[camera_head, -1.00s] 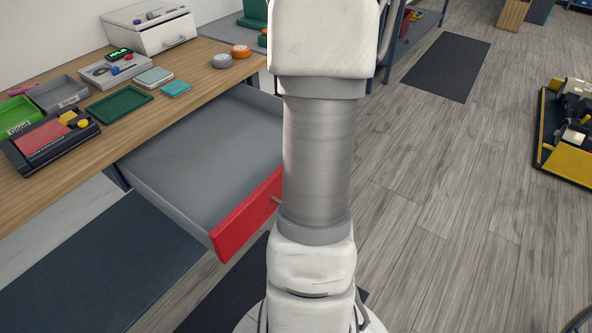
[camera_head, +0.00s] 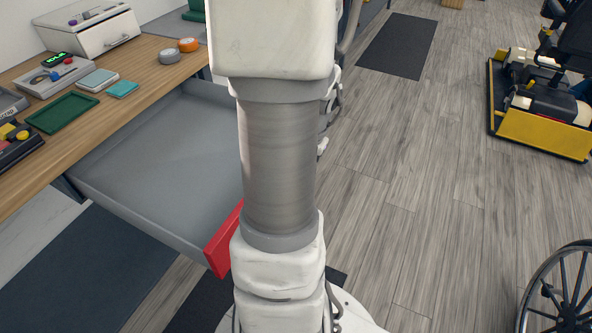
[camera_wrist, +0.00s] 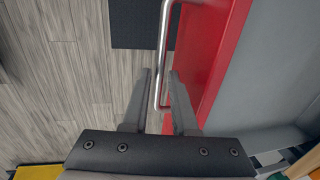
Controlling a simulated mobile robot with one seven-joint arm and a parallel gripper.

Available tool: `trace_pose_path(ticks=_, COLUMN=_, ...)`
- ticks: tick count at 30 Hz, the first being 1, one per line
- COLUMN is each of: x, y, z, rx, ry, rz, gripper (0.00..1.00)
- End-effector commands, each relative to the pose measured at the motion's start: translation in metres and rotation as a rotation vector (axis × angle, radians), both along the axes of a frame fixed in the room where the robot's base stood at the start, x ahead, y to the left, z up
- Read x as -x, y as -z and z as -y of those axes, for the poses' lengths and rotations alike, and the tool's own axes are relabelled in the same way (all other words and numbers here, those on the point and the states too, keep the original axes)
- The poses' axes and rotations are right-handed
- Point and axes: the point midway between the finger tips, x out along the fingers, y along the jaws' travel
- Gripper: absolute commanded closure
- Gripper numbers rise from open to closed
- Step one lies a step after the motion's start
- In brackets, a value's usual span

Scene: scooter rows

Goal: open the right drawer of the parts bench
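The parts bench (camera_head: 150,78) has a wooden top at the left of the head view. Its grey drawer (camera_head: 160,155) stands pulled far out, with a red front (camera_head: 222,248) partly hidden behind my arm. In the wrist view the red front (camera_wrist: 218,50) carries a silver bar handle (camera_wrist: 166,40). My gripper (camera_wrist: 160,73) is open, its two fingers on either side of the handle with gaps visible between. The drawer's inside looks empty where it shows. My gripper is hidden in the head view.
A green tray (camera_head: 62,112), tape rolls (camera_head: 188,45) and a white box (camera_head: 88,28) sit on the bench. A wheel (camera_head: 562,295) stands at lower right and a yellow-edged platform (camera_head: 545,133) at upper right. The floor between is clear.

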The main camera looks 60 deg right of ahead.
Motion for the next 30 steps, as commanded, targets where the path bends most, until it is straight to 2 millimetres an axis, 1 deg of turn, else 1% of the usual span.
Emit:
trace_pose_path(ticks=8, x=0.0, y=-0.001, z=0.0, rx=0.001, ry=0.0, rz=0.0, gripper=0.73)
trace_pose_path(ticks=11, x=0.0, y=-0.007, z=0.001, rx=0.003, ry=0.001, rz=0.001, gripper=0.73)
trace_pose_path(ticks=13, x=0.002, y=-0.016, z=0.001, rx=0.004, ry=0.001, rz=0.001, gripper=0.73)
trace_pose_path(ticks=17, x=0.006, y=-0.043, z=0.002, rx=0.006, ry=0.0, rz=0.003, gripper=0.73)
trace_pose_path(ticks=21, x=0.013, y=-0.078, z=0.002, rx=0.007, ry=0.0, rz=0.003, gripper=0.73)
trace_pose_path(ticks=27, x=0.022, y=-0.125, z=0.003, rx=0.006, ry=0.001, rz=0.003, gripper=0.73)
trace_pose_path(ticks=30, x=0.026, y=-0.144, z=0.003, rx=0.005, ry=0.0, rz=0.002, gripper=0.73)
